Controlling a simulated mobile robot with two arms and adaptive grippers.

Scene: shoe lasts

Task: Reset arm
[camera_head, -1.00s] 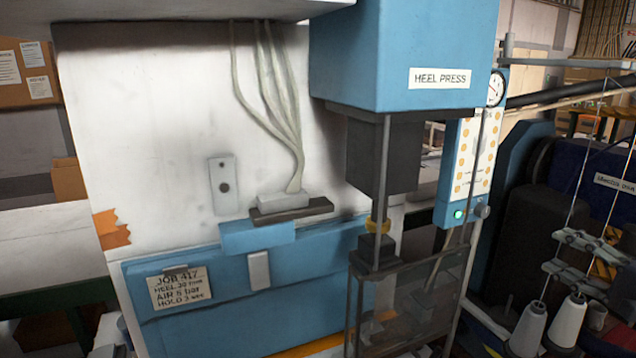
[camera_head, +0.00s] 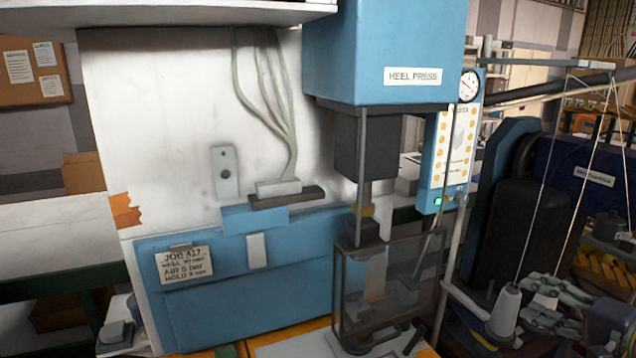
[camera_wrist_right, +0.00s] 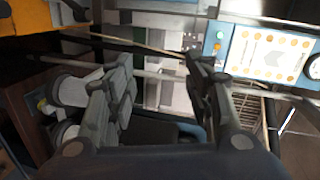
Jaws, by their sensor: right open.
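My right gripper (camera_head: 545,303) is at the lower right of the head view, beside a white thread cone (camera_head: 505,312). In the right wrist view its two grey fingers (camera_wrist_right: 160,88) stand apart with nothing between them. My left gripper is in neither view. The blue heel press (camera_head: 400,50) stands left of the right gripper, with a clear guard box (camera_head: 400,280) below its ram.
The control panel (camera_head: 449,150) with a green light hangs on the press's right side; it also shows in the right wrist view (camera_wrist_right: 268,52). Thin threads run up near the right gripper. A job card (camera_head: 184,264) is on the blue cabinet (camera_head: 320,280).

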